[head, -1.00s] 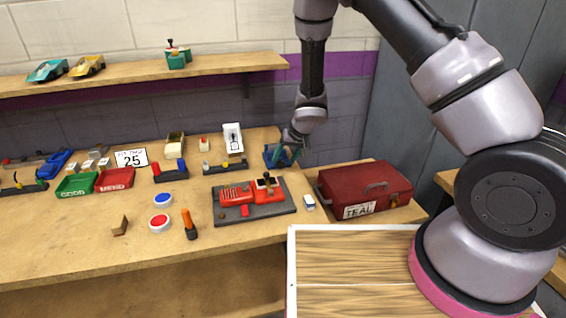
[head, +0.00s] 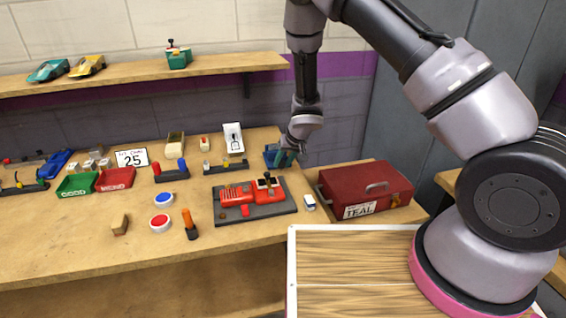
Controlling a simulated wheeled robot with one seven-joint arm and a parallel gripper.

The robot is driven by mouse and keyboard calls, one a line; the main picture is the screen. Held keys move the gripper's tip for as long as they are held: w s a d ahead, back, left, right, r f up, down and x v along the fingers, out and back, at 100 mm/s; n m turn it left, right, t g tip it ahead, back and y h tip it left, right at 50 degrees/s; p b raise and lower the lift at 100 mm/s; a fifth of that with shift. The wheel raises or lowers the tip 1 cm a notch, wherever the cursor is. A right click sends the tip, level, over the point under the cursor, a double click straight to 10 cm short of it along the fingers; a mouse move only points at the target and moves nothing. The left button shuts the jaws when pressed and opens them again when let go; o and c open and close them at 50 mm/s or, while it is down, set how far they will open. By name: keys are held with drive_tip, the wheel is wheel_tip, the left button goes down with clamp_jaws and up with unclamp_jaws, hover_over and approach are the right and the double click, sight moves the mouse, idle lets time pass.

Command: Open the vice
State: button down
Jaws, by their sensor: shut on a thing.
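The blue vice (head: 270,154) stands at the right back end of the workbench, partly covered by my gripper. My gripper (head: 286,158) is at the right side of the vice, shut on part of it. Which part the fingers hold is too small and hidden to tell, and so is how far apart the vice's jaws are.
A red car on a dark grey fixture (head: 287,208) is in front of the vice. A small blue-and-white block (head: 309,202) lies right of it. A red toolbox (head: 366,187) stands to the right. The wooden shelf (head: 225,66) runs behind. The front-left bench (head: 60,235) is clear.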

drive_tip(key=shift+a, duration=0.1)
drive_tip(key=h, duration=0.2)
drive_tip(key=n+t+h, duration=0.1)
drive_tip(key=shift+s+a+h, duration=0.15)
drive_tip(key=shift+a+h, duration=0.25)
drive_tip(key=shift+a+f+n+t+h, duration=0.15)
drive_tip(key=shift+t+h, duration=0.25)
drive_tip(key=shift+h, duration=0.65)
drive_tip(key=shift+a+n+t+h, duration=0.1)
drive_tip(key=shift+n+t+h, duration=0.25)
drive_tip(key=shift+h, duration=0.7)
drive_tip(key=c, duration=0.5)
unclamp_jaws()
drive_tip(key=shift+d, duration=0.1)
